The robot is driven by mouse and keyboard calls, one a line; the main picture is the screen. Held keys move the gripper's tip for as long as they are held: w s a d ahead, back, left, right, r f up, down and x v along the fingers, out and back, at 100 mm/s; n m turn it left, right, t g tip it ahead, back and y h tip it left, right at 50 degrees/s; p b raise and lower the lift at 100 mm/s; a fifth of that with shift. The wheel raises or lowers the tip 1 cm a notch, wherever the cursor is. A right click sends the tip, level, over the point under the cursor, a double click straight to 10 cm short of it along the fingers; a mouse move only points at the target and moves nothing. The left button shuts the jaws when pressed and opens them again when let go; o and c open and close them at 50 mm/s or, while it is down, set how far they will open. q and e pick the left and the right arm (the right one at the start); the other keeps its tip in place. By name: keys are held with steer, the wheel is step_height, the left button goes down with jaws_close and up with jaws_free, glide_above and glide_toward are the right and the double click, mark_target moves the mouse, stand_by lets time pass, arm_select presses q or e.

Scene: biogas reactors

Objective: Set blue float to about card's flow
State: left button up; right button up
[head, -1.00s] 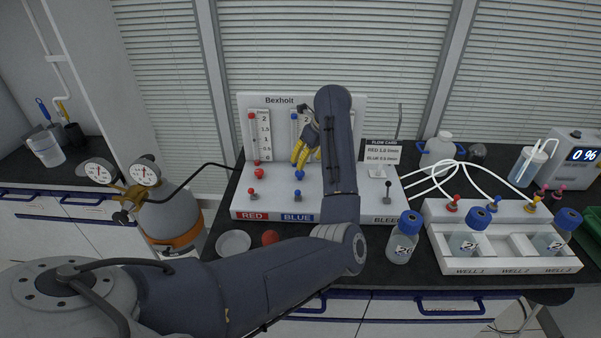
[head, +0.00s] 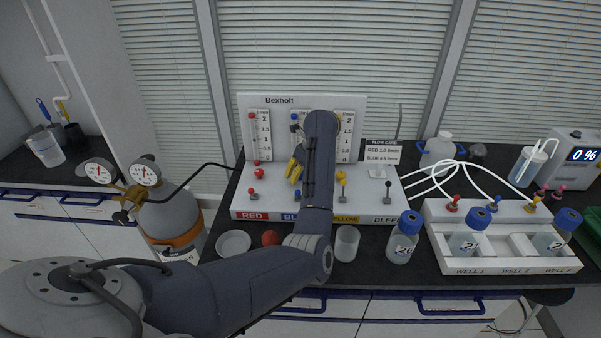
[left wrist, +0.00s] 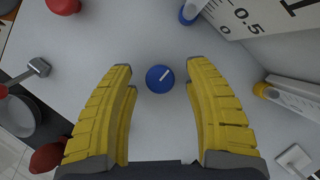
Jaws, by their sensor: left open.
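My left gripper (head: 295,166) is open in front of the blue column of the white Bexholt panel (head: 352,103). In the left wrist view its yellow fingers (left wrist: 160,110) stand apart, with the round blue knob (left wrist: 160,79) between their tips; I cannot tell whether they touch it. The knob has a white mark. In the head view the gripper and arm hide this knob. The blue flow tube (head: 295,128) shows only in part, and I cannot make out its float. The flow card (head: 382,151) reads RED 1.0; its BLUE line is too small to read surely. My right gripper is not seen.
The red knob (head: 258,173) and yellow knob (head: 341,176) flank the blue column. Toggle levers stand along the panel's front. A white dish (head: 233,243), an empty glass (head: 346,243) and a blue-capped bottle (head: 403,238) stand in front of it.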

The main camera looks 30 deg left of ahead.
arm_select(q)
jaws_close()
steer(key=shift+r+n, duration=0.1)
steer(key=shift+n, duration=0.2)
stand_by(0.3)
steer(key=n+g, duration=0.2)
steer(key=n, duration=0.3)
steer(key=shift+w+n, duration=0.15)
steer(key=shift+n, duration=0.15)
steer(key=n+g, duration=0.1)
steer(key=n, duration=0.2)
steer(key=shift+a+g, duration=0.1)
steer(key=shift+g, duration=0.2)
steer(key=shift+n+g+h, duration=0.5)
steer(key=shift+n, duration=1.2)
